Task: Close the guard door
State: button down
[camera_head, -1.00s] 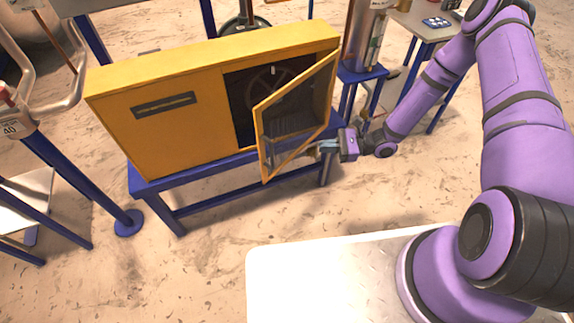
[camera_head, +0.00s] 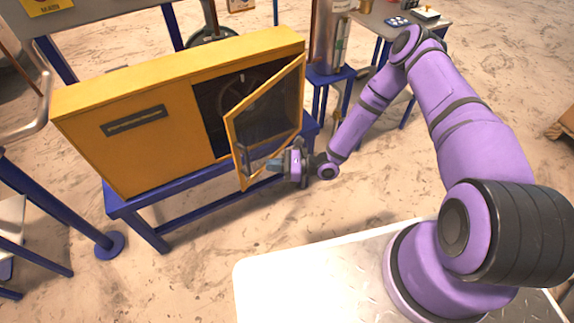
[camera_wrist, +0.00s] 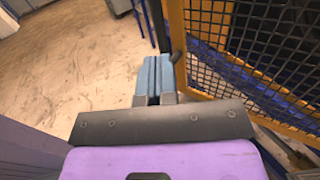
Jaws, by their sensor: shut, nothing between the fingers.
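The guard door (camera_head: 232,142) is a yellow frame with dark mesh, hinged on the right side of the opening in a yellow cabinet (camera_head: 85,135). It stands partly open, swung out toward me, and the dark opening shows behind it. In the wrist view the door's yellow frame (camera_wrist: 178,45) and mesh fill the right side. My gripper (camera_head: 273,165) is shut and empty at the lower part of the door, on its outer side. In the wrist view its blue fingertips (camera_wrist: 154,75) are together, close beside the door frame; I cannot tell whether they touch it.
The cabinet stands on a blue table (camera_head: 150,212). A metal cylinder (camera_head: 327,45) stands on a blue stand (camera_head: 330,75) right of the cabinet. A grey table (camera_head: 430,28) is behind my arm. The floor in front of the cabinet is clear.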

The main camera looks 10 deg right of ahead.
jog(key=shift+x, duration=2.45)
